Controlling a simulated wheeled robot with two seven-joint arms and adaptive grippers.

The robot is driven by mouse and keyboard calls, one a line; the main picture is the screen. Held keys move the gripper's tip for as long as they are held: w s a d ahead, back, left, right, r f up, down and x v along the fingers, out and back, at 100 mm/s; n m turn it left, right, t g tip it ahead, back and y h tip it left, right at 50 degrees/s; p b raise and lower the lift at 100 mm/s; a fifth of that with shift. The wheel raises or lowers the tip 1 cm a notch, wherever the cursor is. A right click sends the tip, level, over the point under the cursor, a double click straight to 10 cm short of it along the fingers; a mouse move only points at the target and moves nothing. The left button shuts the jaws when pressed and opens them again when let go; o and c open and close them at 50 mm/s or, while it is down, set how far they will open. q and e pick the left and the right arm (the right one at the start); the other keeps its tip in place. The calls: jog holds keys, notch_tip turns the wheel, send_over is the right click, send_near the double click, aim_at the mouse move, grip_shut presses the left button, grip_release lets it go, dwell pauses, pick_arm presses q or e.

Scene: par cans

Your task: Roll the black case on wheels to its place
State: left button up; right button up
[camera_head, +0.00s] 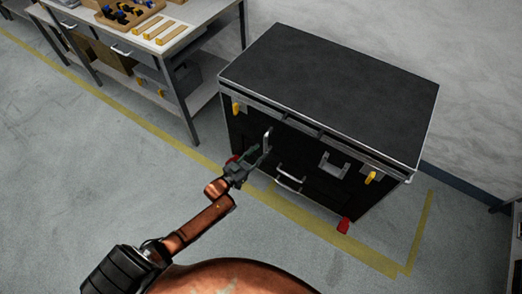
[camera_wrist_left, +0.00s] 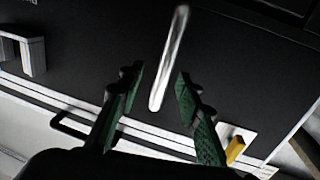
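The black case on wheels (camera_head: 330,88) stands by the wall, with metal edges, yellow latches and red parts at its lower corners. My left gripper (camera_head: 258,153) is in front of its front face, close to an upright metal handle (camera_head: 267,139). In the left wrist view, my left gripper (camera_wrist_left: 157,88) is open, and the bright handle (camera_wrist_left: 170,60) shows between and beyond its fingertips. I cannot tell whether the fingers touch it. My right gripper is not in view.
A yellow floor line (camera_head: 418,232) forms a corner around the case. A workbench (camera_head: 190,22) with a wooden tray (camera_head: 128,10) stands to the left of the case. Grey floor (camera_head: 80,160) is free at the left.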

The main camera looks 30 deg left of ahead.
pick_arm(q)
jog(key=shift+p+v, duration=0.55)
jog(key=shift+v, duration=1.25)
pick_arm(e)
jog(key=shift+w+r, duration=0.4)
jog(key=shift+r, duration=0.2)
pick_arm(q)
jog(key=shift+o, duration=0.2)
